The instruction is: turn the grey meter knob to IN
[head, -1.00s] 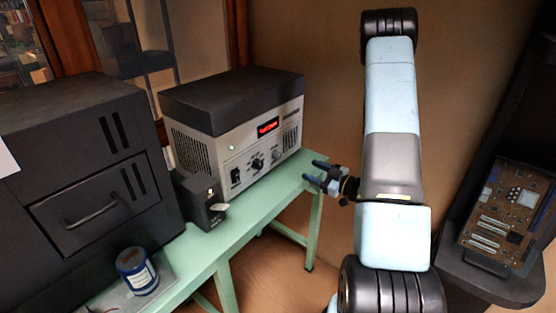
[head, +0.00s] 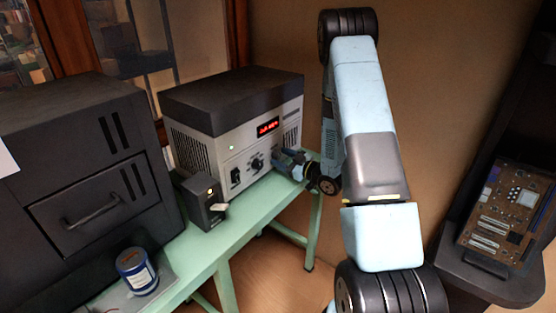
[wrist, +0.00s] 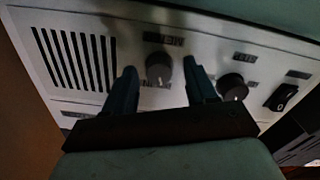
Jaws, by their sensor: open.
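The grey meter knob (wrist: 158,67) is on the front panel of the instrument, under an upside-down, blurred label in the wrist view. A small pale mark shows on its lower edge; I cannot read its setting. My gripper (wrist: 160,66) is open, with one finger on each side of the knob in the picture. I cannot tell whether either finger touches it. In the head view my gripper (head: 287,160) is at the right part of the panel and hides the grey knob. The instrument (head: 228,150) stands on the green bench.
A black knob (wrist: 232,87) and a black rocker switch (wrist: 281,97) sit beside the grey knob. The instrument has a lit red display (head: 268,127). A small black box (head: 204,205) stands in front.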

